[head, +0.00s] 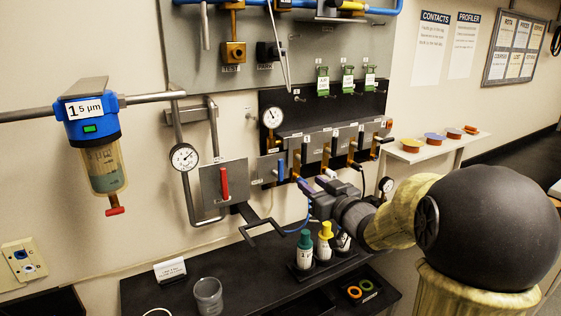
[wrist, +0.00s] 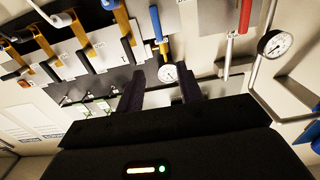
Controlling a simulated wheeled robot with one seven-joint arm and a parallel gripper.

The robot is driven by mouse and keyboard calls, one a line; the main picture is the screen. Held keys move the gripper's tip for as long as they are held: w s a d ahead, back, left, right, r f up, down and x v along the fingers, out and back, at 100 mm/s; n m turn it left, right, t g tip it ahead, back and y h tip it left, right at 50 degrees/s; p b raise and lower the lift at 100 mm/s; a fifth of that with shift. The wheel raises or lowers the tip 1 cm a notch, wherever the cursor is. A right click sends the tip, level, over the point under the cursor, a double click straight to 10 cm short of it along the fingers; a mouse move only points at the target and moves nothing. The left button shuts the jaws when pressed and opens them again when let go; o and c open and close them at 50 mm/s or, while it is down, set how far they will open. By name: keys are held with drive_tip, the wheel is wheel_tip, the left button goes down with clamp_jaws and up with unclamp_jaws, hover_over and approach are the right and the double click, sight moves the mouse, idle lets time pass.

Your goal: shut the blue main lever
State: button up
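The blue lever (head: 281,169) is mounted on a small grey panel on the wall, right of the red lever. Its handle hangs roughly vertical. In the wrist view the blue lever (wrist: 156,24) is at the top, beyond the fingertips and roughly in line with the gap between them. My gripper (wrist: 162,76) is open, with its two dark fingers apart and nothing between them. In the head view my gripper (head: 308,186) is right of the blue lever and slightly lower. They look apart, but the exact distance is hard to tell.
A red lever (head: 224,184) hangs on a panel to the left. A round gauge (head: 272,117) sits above the blue lever. Several brown-and-black valve levers (wrist: 72,30) line the manifold on the other side. Below are bottles (head: 304,250) and a cup (head: 208,295) on the dark bench.

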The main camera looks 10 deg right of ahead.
sight(282, 161)
drive_tip(key=p+x, duration=0.4)
drive_tip(key=x, duration=1.3)
drive_tip(key=shift+f+p, duration=0.1)
drive_tip(key=shift+p, duration=0.25)
drive_tip(key=shift+c, duration=0.3)
clamp_jaws()
